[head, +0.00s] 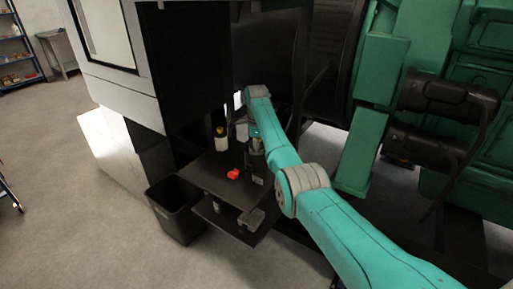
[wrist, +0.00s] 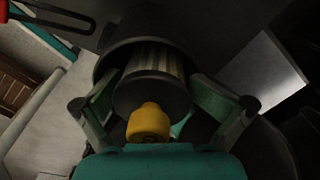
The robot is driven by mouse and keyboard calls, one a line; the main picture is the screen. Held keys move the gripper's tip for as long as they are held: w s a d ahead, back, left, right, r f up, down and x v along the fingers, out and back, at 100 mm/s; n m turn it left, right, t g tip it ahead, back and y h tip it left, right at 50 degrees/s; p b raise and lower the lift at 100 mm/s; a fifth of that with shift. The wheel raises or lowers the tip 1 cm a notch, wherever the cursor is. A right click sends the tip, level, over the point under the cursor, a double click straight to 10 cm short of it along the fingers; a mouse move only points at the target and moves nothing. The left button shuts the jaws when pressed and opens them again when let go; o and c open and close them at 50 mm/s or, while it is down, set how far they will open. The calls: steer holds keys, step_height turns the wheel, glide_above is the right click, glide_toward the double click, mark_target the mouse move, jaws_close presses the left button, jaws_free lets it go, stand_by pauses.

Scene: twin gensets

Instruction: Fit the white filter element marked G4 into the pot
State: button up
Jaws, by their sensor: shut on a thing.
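In the wrist view my gripper (wrist: 152,100) has one finger on each side of a filter element (wrist: 152,92) and is shut on it. The element has a pale pleated body, a dark end cap and a yellow knob (wrist: 148,122) facing my camera. Its far end is inside or right in front of the dark round mouth of the pot (wrist: 112,66); I cannot tell how deep. No G4 mark is readable. In the head view my gripper (head: 256,142) is small and partly hidden by my arm, above the dark shelf's back right.
On the dark shelf (head: 205,174) stand a white cylinder with a dark and yellow top (head: 221,141) and a red object (head: 234,174). A lower shelf (head: 222,219) holds small items. A black bin (head: 178,212) stands left; green machinery (head: 375,70) rises right.

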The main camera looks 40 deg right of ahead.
steer(key=shift+g, duration=0.4)
steer(key=f, duration=0.1)
steer(key=s+f, duration=0.1)
steer(key=f, duration=0.1)
steer(key=a+f, duration=0.1)
steer(key=f, duration=0.1)
steer(key=shift+s+a+f, duration=0.1)
steer(key=shift+s+f, duration=0.15)
steer(key=o, duration=1.4)
steer(key=shift+w+f, duration=0.1)
steer(key=r, duration=0.2)
steer(key=w+r, duration=0.1)
steer(key=r, duration=0.3)
steer(key=shift+w+d+r, duration=0.15)
steer(key=shift+d, duration=0.15)
steer(key=shift+t, duration=0.4)
steer(key=r, duration=0.9)
steer(key=shift+s, duration=0.25)
steer(key=shift+d+r, duration=0.1)
steer(key=shift+r, duration=0.65)
